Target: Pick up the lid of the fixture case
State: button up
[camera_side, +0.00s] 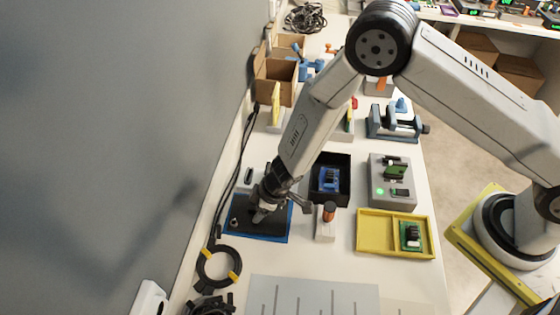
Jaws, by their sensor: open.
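A flat black plate (245,228), which looks like the lid of the fixture case, lies on a blue mat (270,241) at the left of the table. The open black case (344,165) stands to the right of it with a blue part (328,179) inside. My gripper (259,214) points down at the black plate with its jaws open. The gripper hides the middle of the plate. I cannot tell whether the fingertips touch it.
A small stand with an orange-topped item (328,213) is close to the right of my gripper. A yellow tray (375,252) with a green board (411,236) and a grey device (378,190) stand further right. A black ring (219,284) and cables lie front left.

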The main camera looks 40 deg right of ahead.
grip_shut()
jog(key=shift+r, duration=0.2)
dwell(0.4)
jog(key=shift+r, duration=4.75)
jog(key=shift+r, duration=0.1)
